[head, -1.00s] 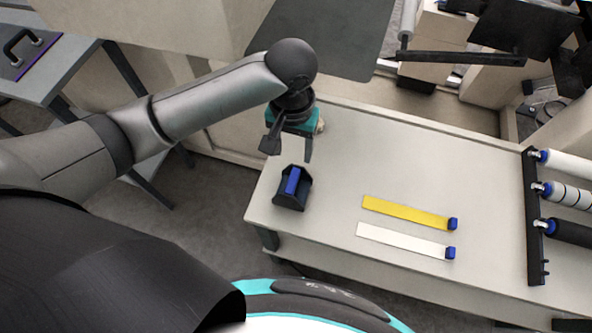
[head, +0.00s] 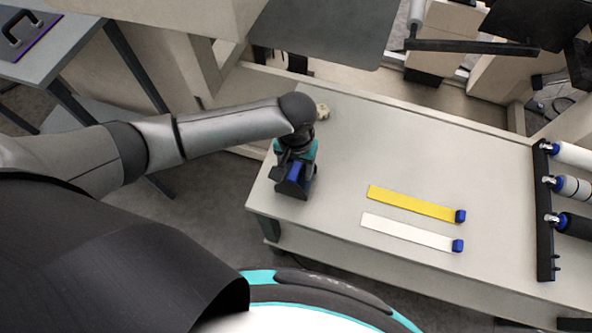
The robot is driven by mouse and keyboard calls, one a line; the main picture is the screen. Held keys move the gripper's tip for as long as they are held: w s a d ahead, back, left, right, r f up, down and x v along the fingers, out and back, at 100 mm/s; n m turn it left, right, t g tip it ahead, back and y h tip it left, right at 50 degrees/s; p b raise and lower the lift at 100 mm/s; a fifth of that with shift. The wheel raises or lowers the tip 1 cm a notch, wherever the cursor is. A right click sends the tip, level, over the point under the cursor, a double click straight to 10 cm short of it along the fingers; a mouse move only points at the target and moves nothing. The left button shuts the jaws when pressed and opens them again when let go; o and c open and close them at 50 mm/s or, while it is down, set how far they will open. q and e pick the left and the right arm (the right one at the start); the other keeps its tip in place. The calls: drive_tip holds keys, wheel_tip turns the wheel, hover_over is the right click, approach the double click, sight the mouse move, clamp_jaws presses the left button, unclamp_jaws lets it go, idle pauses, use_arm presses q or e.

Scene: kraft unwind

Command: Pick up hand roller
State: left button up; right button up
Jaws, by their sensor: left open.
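A dark block-shaped holder (head: 291,190) with a blue bar (head: 296,172) on top stands at the left end of the pale table. The blue bar may be the hand roller's handle, but I cannot tell for sure. My left gripper (head: 294,168), dark with a teal band, is open and comes down at this holder from behind. Its fingers overlap the blue bar in the picture, and their tips are hard to make out. I cannot tell whether they touch it. My right gripper is not in view.
A yellow strip (head: 410,203) and a white strip (head: 405,231) with blue end pieces lie mid-table. A black rack (head: 544,225) with several rollers stands at the right. A small beige item (head: 322,111) sits behind the gripper. The table (head: 400,150) is otherwise clear.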

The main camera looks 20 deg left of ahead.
use_arm(q)
drive_tip(key=shift+f, duration=0.1)
drive_tip(key=shift+c, duration=0.3)
clamp_jaws()
idle(0.4)
